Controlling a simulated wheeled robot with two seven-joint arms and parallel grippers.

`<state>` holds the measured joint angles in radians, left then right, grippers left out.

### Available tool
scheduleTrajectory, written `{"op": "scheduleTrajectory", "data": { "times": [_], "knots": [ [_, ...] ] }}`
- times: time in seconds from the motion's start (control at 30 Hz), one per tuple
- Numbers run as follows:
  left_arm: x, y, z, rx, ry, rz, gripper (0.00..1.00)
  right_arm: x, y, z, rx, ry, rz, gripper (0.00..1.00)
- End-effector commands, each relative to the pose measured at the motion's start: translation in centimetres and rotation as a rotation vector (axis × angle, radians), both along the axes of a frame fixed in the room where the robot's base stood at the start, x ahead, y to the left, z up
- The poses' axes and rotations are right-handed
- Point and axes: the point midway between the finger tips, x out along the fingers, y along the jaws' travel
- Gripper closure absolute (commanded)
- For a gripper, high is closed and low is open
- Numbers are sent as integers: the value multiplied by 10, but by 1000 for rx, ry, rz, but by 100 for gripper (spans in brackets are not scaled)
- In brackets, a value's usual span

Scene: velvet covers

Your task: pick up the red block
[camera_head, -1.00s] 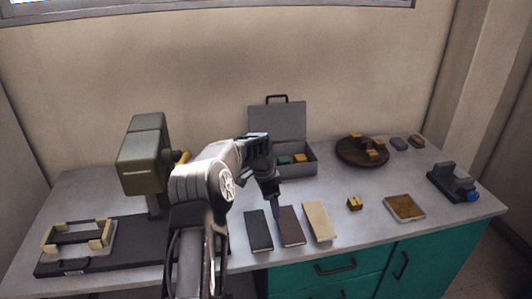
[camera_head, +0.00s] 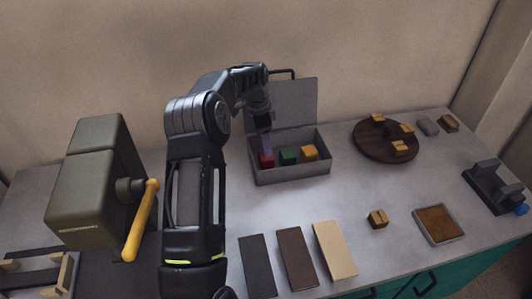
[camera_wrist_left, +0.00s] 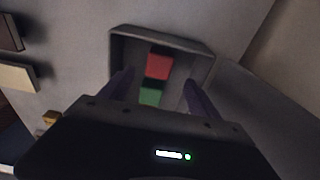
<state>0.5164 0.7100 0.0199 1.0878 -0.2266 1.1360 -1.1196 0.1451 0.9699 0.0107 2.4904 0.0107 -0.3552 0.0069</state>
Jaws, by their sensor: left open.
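The red block (camera_head: 267,159) sits in the left part of an open grey case (camera_head: 292,179), beside a green block (camera_head: 289,156) and a yellow block (camera_head: 309,152). My left gripper (camera_head: 266,146) is above the red block, with its fingers reaching down into the case. In the left wrist view, the red block (camera_wrist_left: 159,65) and green block (camera_wrist_left: 151,96) lie between the two spread fingers of my left gripper (camera_wrist_left: 160,88). The fingers are open and hold nothing. My right gripper is not in view.
The case's raised lid (camera_head: 297,105) stands behind. A green machine with a yellow handle (camera_head: 141,220) is at left. Three flat boards, including a brown one (camera_head: 297,258), lie in front. A round wooden tray (camera_head: 372,143) and a small wooden block (camera_head: 377,219) are at right.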

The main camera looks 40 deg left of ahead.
Motion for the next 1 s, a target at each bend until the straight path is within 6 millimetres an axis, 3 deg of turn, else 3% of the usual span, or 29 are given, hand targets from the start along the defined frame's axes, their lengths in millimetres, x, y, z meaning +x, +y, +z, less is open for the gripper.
{"op": "scheduleTrajectory", "data": {
  "times": [0.23,0.5,0.83,1.0],
  "knots": [
    [0,0,-2,0,0,0,29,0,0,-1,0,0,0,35],
    [2,-2,-27,-1,1,0,29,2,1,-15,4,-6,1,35],
    [2,-2,-28,0,0,0,29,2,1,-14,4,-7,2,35],
    [3,-3,-49,0,0,0,29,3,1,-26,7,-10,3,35]
  ]
}}
